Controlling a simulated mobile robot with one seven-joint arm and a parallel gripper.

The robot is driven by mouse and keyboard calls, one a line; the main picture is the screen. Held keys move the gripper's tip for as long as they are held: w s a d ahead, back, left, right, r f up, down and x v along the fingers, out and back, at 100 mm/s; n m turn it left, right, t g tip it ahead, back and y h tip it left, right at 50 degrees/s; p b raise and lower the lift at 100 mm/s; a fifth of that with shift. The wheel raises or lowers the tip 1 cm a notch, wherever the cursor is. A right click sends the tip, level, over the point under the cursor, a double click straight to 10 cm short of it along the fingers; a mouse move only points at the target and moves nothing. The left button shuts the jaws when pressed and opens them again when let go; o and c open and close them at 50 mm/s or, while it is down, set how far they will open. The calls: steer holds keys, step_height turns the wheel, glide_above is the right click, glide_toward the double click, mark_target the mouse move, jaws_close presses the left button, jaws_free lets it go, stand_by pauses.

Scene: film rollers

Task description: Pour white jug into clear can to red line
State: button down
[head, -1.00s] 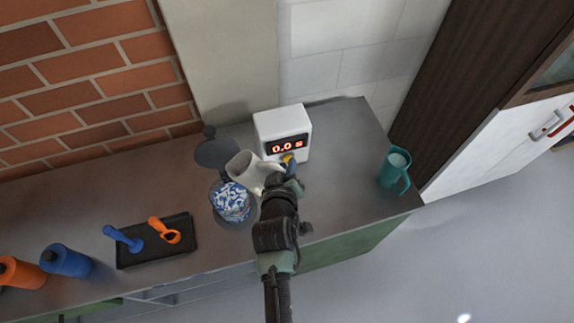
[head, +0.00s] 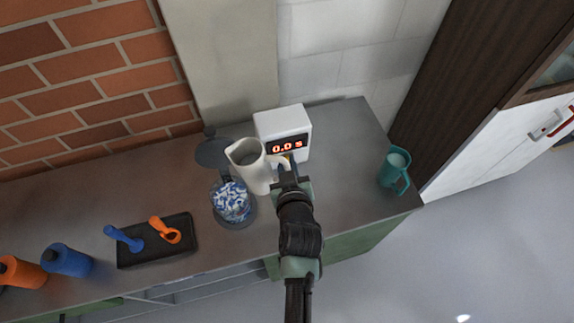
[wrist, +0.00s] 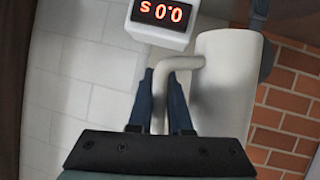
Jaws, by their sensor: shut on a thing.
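The white jug (head: 254,168) is upright, its open mouth facing up, in the head view. My gripper (head: 288,171) is shut on its handle, to the right of the jug body. In the wrist view the jug (wrist: 225,85) is on the right and the gripper's fingers (wrist: 167,92) flank the handle. The clear can (head: 231,203) stands just left of and in front of the jug, with blue and white pieces visible in it. Its dark lid (head: 212,153) is raised behind it. I cannot make out a red line on the can.
A white timer (head: 284,132) reading 0.0 s stands behind the jug. A teal jug (head: 394,171) is at the right end of the counter (head: 345,150). A black tray (head: 155,250) with blue and orange tools and blue (head: 66,261) and orange bottles are at left.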

steer(key=shift+r, duration=0.2)
steer(key=shift+m+t+y, duration=0.3)
steer(key=shift+m+y, duration=0.2)
steer(key=shift+m, duration=0.2)
steer(key=shift+r+p, duration=0.8)
steer(key=shift+r, duration=2.2)
